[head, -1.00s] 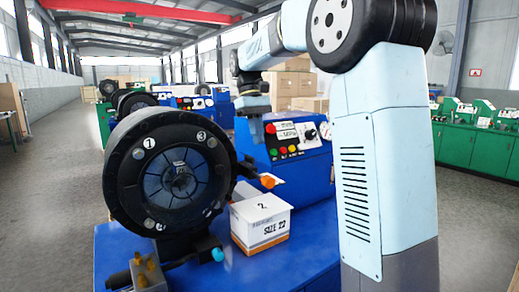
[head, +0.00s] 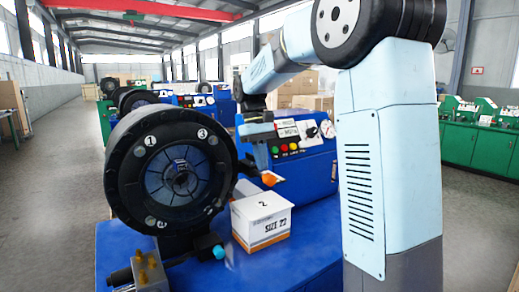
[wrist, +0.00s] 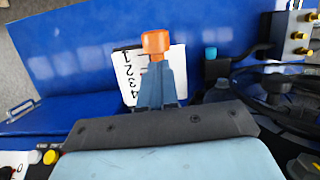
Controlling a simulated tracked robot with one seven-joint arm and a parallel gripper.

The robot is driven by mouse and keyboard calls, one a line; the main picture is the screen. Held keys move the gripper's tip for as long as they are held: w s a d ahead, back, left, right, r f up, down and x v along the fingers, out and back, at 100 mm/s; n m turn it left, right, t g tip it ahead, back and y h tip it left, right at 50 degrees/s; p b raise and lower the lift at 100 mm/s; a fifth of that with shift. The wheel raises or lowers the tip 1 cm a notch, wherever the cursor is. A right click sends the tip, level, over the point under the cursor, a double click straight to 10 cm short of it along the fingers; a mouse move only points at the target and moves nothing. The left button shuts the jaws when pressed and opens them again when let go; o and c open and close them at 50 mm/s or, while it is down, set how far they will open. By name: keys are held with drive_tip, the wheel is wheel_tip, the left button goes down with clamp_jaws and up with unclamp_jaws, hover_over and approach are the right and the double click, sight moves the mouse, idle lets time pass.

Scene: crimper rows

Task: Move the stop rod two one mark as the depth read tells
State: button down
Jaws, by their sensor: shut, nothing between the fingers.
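My gripper (head: 262,165) points down beside the front of the blue crimper. Its fingers (wrist: 162,88) are shut with nothing between them. An orange knob (head: 269,179) is just below the fingertips; in the wrist view the orange knob (wrist: 156,42) shows at their end. Whether they touch it I cannot tell. A white card with the numbers 1 to 4 (wrist: 126,72) lies behind the fingers, partly hidden. The stop rod itself is not clear. A small display (head: 287,132) on the control panel is too small to read.
The black round crimping head (head: 118,178) stands left of my gripper. A white box marked "2" and "SIZE 22" (head: 262,222) is on the blue bench (head: 220,278) below. A cyan knob (head: 218,253) sits beneath the head. A gauge (head: 327,130) is on the panel.

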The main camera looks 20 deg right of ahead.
drive_tip(key=shift+s+f, duration=0.1)
drive_tip(key=shift+f, duration=0.25)
drive_tip(key=shift+s+d, duration=0.3)
drive_tip(key=shift+s, duration=0.6)
drive_tip(key=shift+f, duration=0.1)
drive_tip(key=d+v, duration=0.1)
drive_tip(key=v, duration=0.9)
drive_tip(key=s+d+f+m+t, duration=0.1)
drive_tip(key=s+f+t, duration=0.3)
drive_tip(key=s, duration=0.9)
drive_tip(key=s+d+f+m+t+y, duration=0.1)
drive_tip(key=s+f+m+t, duration=0.2)
drive_tip(key=s, duration=1)
wheel_tip(320, 180, down, 4)
drive_tip(key=shift+r+t, duration=0.2)
drive_tip(key=shift+t, duration=0.6)
